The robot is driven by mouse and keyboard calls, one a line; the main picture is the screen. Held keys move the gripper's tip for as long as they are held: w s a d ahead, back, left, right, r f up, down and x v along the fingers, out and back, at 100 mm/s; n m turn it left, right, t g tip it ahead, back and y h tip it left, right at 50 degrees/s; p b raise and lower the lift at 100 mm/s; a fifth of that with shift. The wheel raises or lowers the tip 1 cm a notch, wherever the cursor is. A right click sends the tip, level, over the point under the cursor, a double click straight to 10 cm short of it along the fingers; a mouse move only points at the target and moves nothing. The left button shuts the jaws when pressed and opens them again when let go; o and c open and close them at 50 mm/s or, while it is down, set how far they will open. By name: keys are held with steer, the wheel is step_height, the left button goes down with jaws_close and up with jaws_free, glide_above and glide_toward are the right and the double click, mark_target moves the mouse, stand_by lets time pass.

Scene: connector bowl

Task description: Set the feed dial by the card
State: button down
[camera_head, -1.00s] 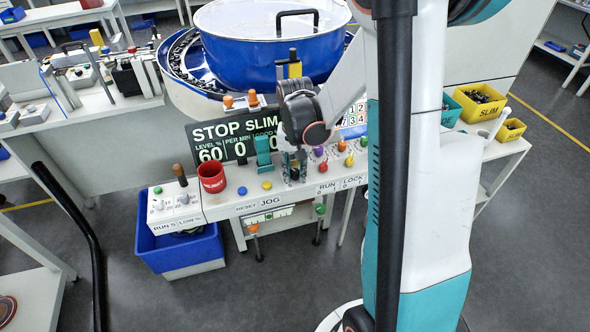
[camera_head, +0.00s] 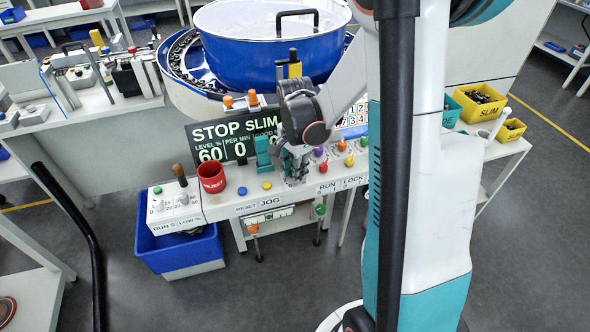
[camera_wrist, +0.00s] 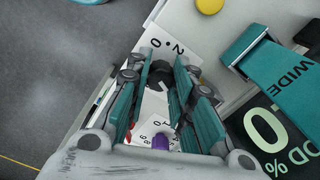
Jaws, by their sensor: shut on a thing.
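My gripper (camera_head: 295,164) is low over the white control panel (camera_head: 225,207), its fingers pointing down. In the wrist view its teal fingers (camera_wrist: 163,88) are closed around a dark knob (camera_wrist: 161,74), taken as the feed dial; the fingers hide most of it. White plates with printed numbers (camera_wrist: 164,43) show around the knob, partly covered, so the setting cannot be read. A card with numbers and coloured marks (camera_head: 356,114) stands behind the arm, partly hidden and too small to read. The dark display (camera_head: 222,139) reads STOP SLIM, with 60 and 0 below.
A teal WIDE block (camera_head: 263,150) stands close left of my gripper. A purple knob (camera_head: 318,151) and red knob (camera_head: 323,167) are close on its right. A red cup (camera_head: 212,178) stands further left. The blue bowl (camera_head: 270,55) rises behind; bins (camera_head: 481,101) are at right.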

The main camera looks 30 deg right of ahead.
steer(key=shift+m, duration=0.4)
steer(key=c, duration=1.4)
jaws_free()
steer(key=shift+o, duration=0.2)
step_height(320, 180, up, 12)
